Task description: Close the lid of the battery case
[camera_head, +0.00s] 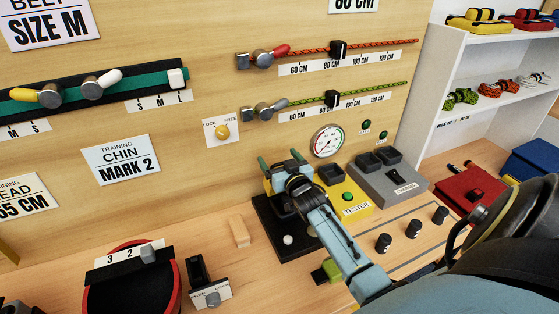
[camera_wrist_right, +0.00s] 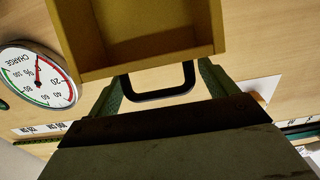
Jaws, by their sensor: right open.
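The battery case appears to be the yellow box (camera_head: 268,185) at the back of a black base (camera_head: 284,247) on the bench, mostly covered by my right arm. In the right wrist view a yellow, hollow, box-like part (camera_wrist_right: 150,62), perhaps its lid, fills the top. A black loop handle (camera_wrist_right: 158,94) sticks out from its lower edge. My right gripper (camera_head: 280,160) is open above the case, its green fingers spread. In the wrist view the fingers (camera_wrist_right: 162,78) stand either side of the handle; I cannot tell if they touch it. My left gripper is out of view.
A yellow tester (camera_head: 355,209) and a grey charger (camera_head: 390,184) stand right of the case. A charge gauge (camera_head: 327,141) is on the wall behind. A small wooden block (camera_head: 239,232) is left of the base. Black knobs (camera_head: 402,228) stand at front right.

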